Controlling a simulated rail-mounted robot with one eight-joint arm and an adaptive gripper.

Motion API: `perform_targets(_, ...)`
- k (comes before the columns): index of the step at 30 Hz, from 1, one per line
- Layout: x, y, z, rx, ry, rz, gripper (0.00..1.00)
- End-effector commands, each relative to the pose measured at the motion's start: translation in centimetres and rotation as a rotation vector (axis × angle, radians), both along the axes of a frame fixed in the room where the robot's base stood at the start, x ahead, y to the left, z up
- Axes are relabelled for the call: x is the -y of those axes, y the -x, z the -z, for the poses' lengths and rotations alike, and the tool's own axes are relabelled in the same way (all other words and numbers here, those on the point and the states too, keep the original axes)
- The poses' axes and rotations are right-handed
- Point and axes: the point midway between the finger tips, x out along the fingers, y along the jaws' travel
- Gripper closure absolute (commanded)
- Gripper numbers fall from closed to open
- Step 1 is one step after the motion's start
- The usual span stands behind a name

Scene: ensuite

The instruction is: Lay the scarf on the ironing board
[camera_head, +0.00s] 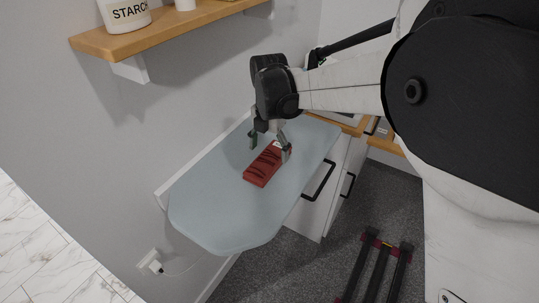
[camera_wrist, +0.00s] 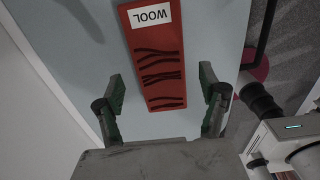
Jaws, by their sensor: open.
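The red scarf (camera_head: 263,167) with dark stripes lies folded on the pale blue ironing board (camera_head: 208,200). In the wrist view the scarf (camera_wrist: 160,62) shows a white label reading WOOL at its far end. My gripper (camera_head: 270,151) is open above the board, at the scarf's far end in the head view. In the wrist view the gripper's fingers (camera_wrist: 166,92) stand apart on either side of the scarf, with visible gaps between each finger and the cloth. The board (camera_wrist: 90,75) shows around the scarf.
A wooden shelf (camera_head: 160,34) with a STARCH container (camera_head: 125,12) is on the wall at upper left. White drawers (camera_head: 322,200) with black handles stand right of the board. A plug (camera_head: 154,265) sits in the wall below. The board's near end is clear.

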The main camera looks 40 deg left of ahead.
Motion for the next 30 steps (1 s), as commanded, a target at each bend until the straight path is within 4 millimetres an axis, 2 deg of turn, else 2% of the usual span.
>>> perform_targets(6, 0.0, 0.0, -4.6, 0.001, 0.0, 0.0, 0.27)
perform_targets(12, 0.0, 0.0, -7.7, 0.001, 0.0, 0.0, 0.27)
perform_targets(18, 0.0, 0.0, -8.9, 0.002, 0.0, 0.0, 0.27)
perform_targets(30, 0.0, 0.0, -9.0, 0.001, 0.0, 0.0, 0.27)
